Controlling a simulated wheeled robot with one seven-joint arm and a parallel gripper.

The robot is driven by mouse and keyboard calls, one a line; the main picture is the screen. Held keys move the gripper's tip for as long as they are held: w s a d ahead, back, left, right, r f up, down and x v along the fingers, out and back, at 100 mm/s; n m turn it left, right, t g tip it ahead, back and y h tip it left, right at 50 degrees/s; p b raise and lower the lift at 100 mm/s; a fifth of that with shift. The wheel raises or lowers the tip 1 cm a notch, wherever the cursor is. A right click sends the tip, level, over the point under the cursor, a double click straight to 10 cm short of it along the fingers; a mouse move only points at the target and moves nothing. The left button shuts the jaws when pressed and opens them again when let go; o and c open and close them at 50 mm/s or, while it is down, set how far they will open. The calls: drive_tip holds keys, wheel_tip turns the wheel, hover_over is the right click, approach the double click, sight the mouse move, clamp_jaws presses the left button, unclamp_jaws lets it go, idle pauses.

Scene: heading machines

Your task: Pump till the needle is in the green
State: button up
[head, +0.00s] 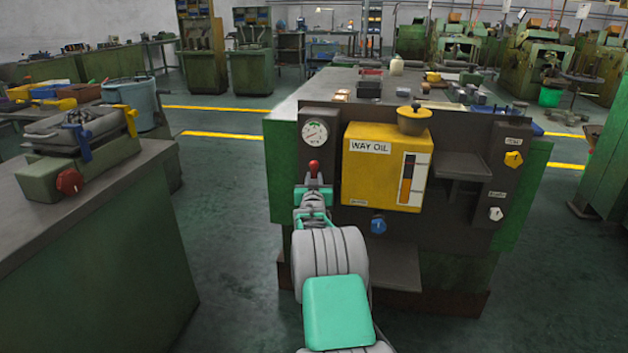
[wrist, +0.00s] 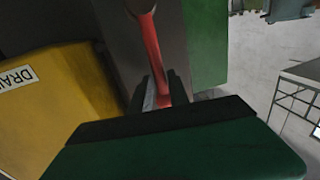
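The round white gauge (head: 314,133) is on the upper left of the machine's dark front panel. Its needle is too small to read surely. The red-knobbed pump lever (head: 314,168) stands upright just below the gauge. My gripper (head: 313,188) is at the lever, seen from behind. In the wrist view the red lever (wrist: 150,45) runs down between the two dark fingers of my gripper (wrist: 161,92), which look closed around it. The fingertips' exact contact is partly hidden. The yellow way oil tank (head: 387,165) is right of the lever; its side shows in the wrist view (wrist: 55,110).
A blue knob (head: 378,226) sits below the tank. Yellow (head: 513,159) and white (head: 496,214) knobs are at the panel's right. A shelf (head: 460,166) juts out beside the tank. A green bench (head: 90,250) stands left, with open floor between.

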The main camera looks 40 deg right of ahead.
clamp_jaws()
idle(1.0)
